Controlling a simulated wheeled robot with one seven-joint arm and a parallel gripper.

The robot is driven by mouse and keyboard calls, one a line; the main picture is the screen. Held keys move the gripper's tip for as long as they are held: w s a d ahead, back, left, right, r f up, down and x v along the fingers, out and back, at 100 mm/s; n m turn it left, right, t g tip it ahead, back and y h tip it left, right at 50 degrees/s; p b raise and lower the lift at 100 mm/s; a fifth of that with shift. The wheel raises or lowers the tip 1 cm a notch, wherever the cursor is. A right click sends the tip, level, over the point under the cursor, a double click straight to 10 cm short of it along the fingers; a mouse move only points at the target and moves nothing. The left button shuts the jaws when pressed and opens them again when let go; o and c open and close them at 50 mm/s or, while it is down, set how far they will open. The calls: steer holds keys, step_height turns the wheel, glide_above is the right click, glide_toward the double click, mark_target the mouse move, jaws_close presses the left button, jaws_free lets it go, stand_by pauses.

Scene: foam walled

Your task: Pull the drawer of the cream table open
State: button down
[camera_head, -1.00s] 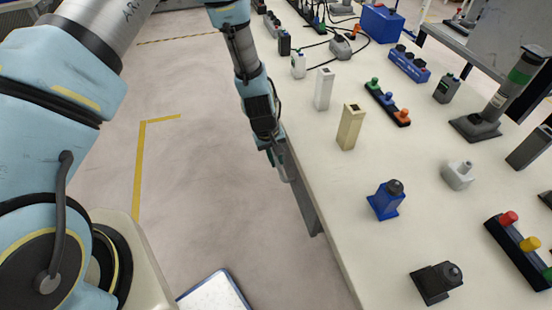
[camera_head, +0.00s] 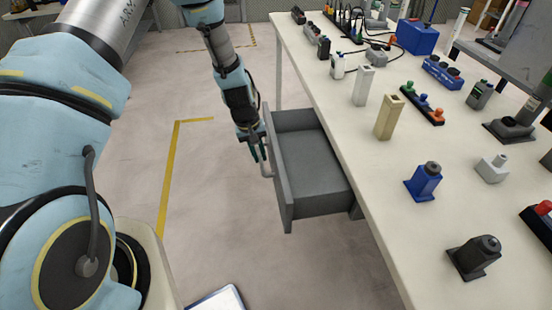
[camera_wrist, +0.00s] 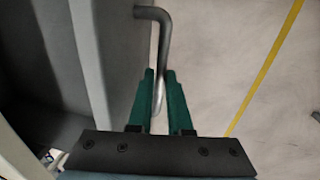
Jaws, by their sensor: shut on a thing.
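The cream table (camera_head: 345,130) runs from the back to the front right. Its grey drawer (camera_head: 310,172) stands well out from the table's left side, and its inside looks empty in the head view. My gripper (camera_head: 262,168) is at the drawer's front panel, on the side away from the table. In the wrist view, the green fingers of my gripper (camera_wrist: 160,85) are shut on the grey metal bar handle (camera_wrist: 153,14). The drawer front (camera_wrist: 120,60) is to the left of the fingers. Part of the handle is hidden between the fingers.
Bottles, blocks and button boxes stand on the tabletop, among them a beige block (camera_head: 389,118), a blue device (camera_head: 424,182) and a black device (camera_head: 474,257). The floor (camera_head: 215,225) left of the drawer is clear, with yellow tape lines (camera_head: 170,180).

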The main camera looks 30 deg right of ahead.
steer(key=a, duration=0.1)
steer(key=w+a, duration=0.1)
steer(key=a, duration=0.2)
steer(key=shift+w+a, duration=0.35)
steer(key=c, duration=0.8)
jaws_free()
steer(key=shift+c, duration=0.2)
steer(key=shift+r, duration=0.1)
step_height(320, 180, up, 10)
steer(key=a+b, duration=0.1)
steer(key=b, duration=0.1)
steer(key=shift+w+a+r, duration=0.2)
steer(key=shift+w+a, duration=0.2)
